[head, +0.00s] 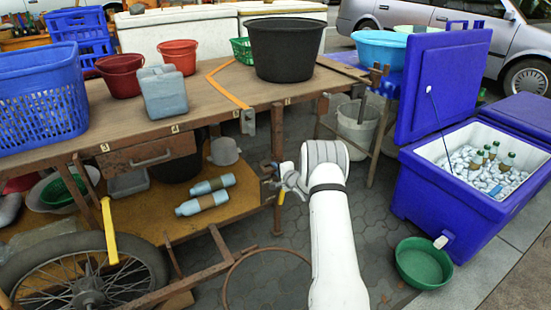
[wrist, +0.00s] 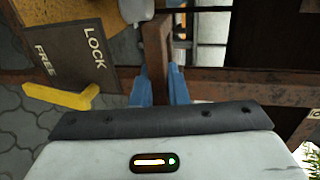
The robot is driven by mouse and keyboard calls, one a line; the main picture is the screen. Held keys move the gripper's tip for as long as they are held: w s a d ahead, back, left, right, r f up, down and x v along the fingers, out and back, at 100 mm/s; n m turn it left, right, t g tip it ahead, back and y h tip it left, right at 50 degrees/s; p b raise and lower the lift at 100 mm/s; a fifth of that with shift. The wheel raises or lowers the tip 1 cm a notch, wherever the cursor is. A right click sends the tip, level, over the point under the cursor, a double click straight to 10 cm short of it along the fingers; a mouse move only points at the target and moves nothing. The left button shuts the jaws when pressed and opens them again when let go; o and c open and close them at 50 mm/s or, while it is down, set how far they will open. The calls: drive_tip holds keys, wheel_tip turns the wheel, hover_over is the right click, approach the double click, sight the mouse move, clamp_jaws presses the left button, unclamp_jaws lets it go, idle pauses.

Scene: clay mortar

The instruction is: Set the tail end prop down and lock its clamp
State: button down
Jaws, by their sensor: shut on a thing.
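The tail end prop (head: 277,215) is a rusty brown post at the cart's right end. Its foot appears at the paving, but I cannot tell whether it bears there. My gripper (head: 279,180) is beside the post's middle. In the wrist view, my gripper's blue fingers (wrist: 159,88) are shut on a brown bar (wrist: 158,45), seemingly part of the prop. A dark clamp plate (wrist: 75,50) there reads LOCK and FREE. A yellow clamp lever (wrist: 60,97) lies along the plate's edge, nearer the FREE word; its exact setting is unclear. A small yellow part (head: 282,196) shows below my gripper in the head view.
The cart's table top (head: 210,100) carries buckets and a grey can (head: 163,92). Bottles lie on the lower shelf (head: 150,208). A blue cooler (head: 465,170) and green basin (head: 424,262) stand right of my arm. A rusty hoop (head: 232,275) is near the wheel.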

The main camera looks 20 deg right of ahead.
drive_tip(key=shift+f, duration=0.85)
drive_tip(key=c, duration=1.5)
unclamp_jaws()
drive_tip(key=p+v, duration=0.2)
drive_tip(key=v, duration=0.6)
drive_tip(key=shift+w, duration=0.1)
